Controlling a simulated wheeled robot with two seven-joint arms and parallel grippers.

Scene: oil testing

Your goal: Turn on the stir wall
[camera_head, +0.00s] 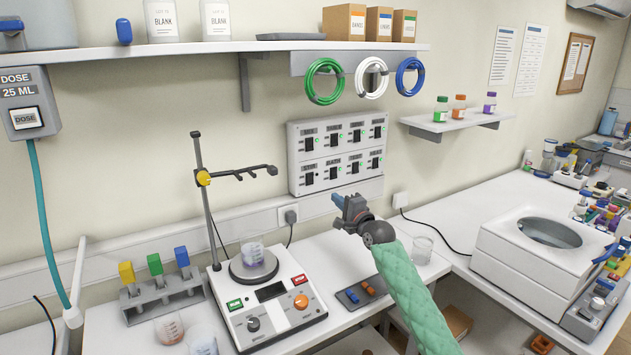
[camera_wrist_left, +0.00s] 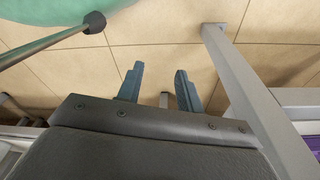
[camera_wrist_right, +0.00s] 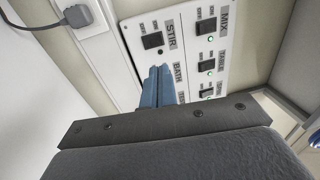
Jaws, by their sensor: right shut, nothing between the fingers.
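The wall switch panel (camera_head: 337,152) is grey, with two rows of black rocker switches. The stir switch (camera_head: 309,178) is at the left end of the bottom row. In the right wrist view, the stir switch (camera_wrist_right: 152,40) sits by its STIR label, and the small lamp beside it looks dark. My right gripper (camera_head: 336,199) is shut and empty, just below the panel's lower edge. In the right wrist view its closed blue fingertips (camera_wrist_right: 159,70) appear near the stir and bath labels; contact cannot be told. My left gripper (camera_wrist_left: 159,82) is open and empty above the floor.
A hotplate stirrer (camera_head: 268,309) with a beaker and clamp stand is left of my right arm. A power outlet (camera_head: 288,214) sits below the panel's left end. Other panel switches such as mix (camera_wrist_right: 206,27) have green lamps. A white machine (camera_head: 530,258) stands at right.

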